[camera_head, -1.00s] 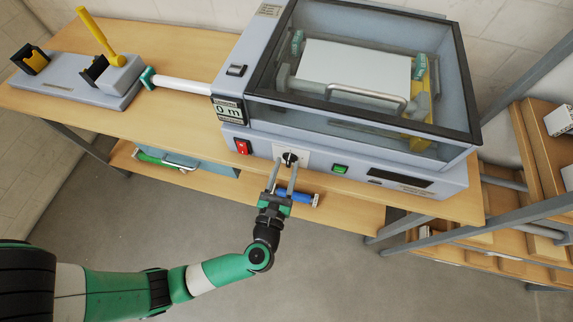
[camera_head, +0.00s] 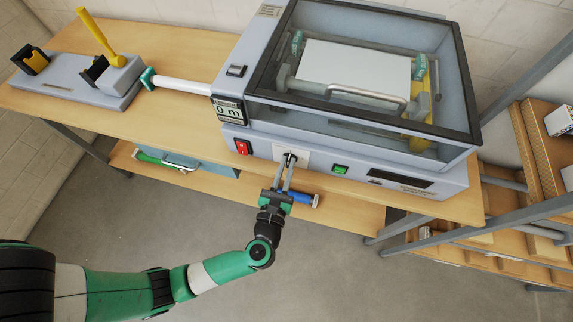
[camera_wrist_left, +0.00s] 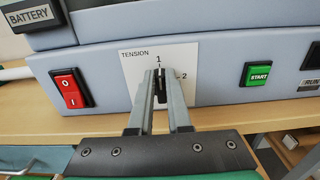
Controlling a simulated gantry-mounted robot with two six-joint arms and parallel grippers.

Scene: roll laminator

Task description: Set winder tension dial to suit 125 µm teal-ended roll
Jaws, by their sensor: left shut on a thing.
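The tension dial (camera_wrist_left: 160,92) is a small dark knob on a white plate (camera_wrist_left: 130,62) marked TENSION, with 1 above it and 2 to its right. My left gripper (camera_head: 289,160) reaches up to the laminator front, and its two grey fingers are shut on the dial, one on each side. The fingers hide most of the dial, so I cannot tell where it points. A white roll with a teal end (camera_head: 182,86) lies between the left stand and the laminator. More teal ends (camera_head: 297,42) show under the clear cover. My right gripper is not in view.
The red power switch (camera_wrist_left: 70,88) is left of the dial and the green START button (camera_wrist_left: 257,74) is right of it. A shelf rack (camera_head: 520,190) stands at right.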

